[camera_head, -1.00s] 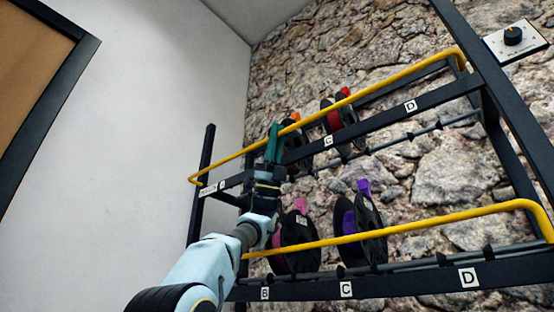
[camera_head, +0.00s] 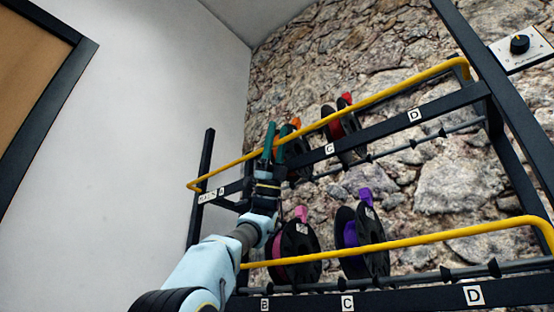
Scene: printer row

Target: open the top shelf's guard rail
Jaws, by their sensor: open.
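The top shelf's yellow guard rail (camera_head: 385,96) runs in front of the upper spools, from the rack's left post to its right post. It stands above the black shelf bar with the letter labels. My gripper (camera_head: 274,142) is at the rail's left-middle part, its green fingers pointing up. The fingers are open, and the rail appears to pass by or between them; I cannot tell whether they touch it. My gripper hides part of the shelf bar and its labels.
Upper spools, one red (camera_head: 345,128) and one orange (camera_head: 297,145), sit behind the rail. The lower shelf has its own yellow rail (camera_head: 420,239), with a pink spool (camera_head: 298,250) and a purple spool (camera_head: 362,238). A knob panel (camera_head: 520,46) is on the stone wall. A plain wall is at left.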

